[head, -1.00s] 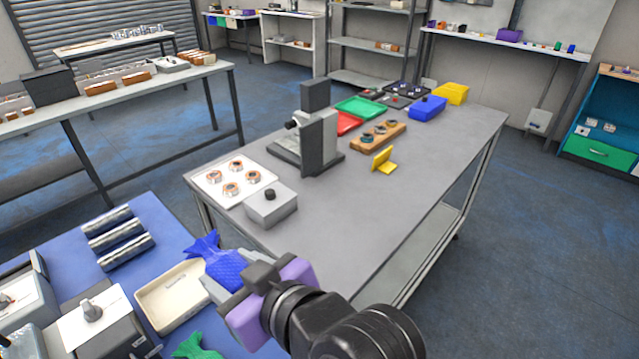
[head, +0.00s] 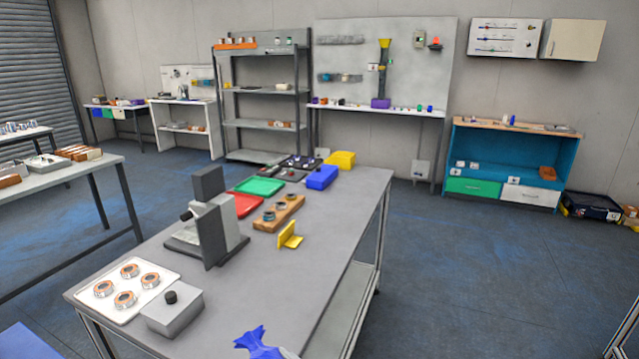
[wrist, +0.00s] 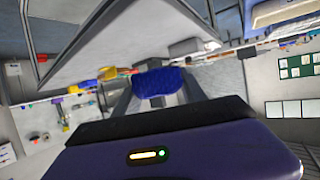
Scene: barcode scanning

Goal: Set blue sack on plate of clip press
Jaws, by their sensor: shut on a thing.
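The blue sack (head: 258,345) shows at the bottom edge of the head view, its gathered top upward and its lower part cut off. In the wrist view the blue sack (wrist: 158,82) sits between the fingers of my gripper (wrist: 156,98), which is shut on it. Most of my gripper is out of the head view. A dark grey upright press (head: 212,222), which looks like the clip press, stands on the grey table with a flat plate (head: 184,238) at its left foot. The sack is apart from it, nearer the camera.
On the grey table (head: 290,285), a white tray (head: 112,309) holds several copper-coloured rings beside a grey box with a black knob (head: 173,313). A yellow bracket (head: 289,236), a wooden ring holder (head: 277,213) and red and green trays (head: 260,186) lie beyond. The right front tabletop is clear.

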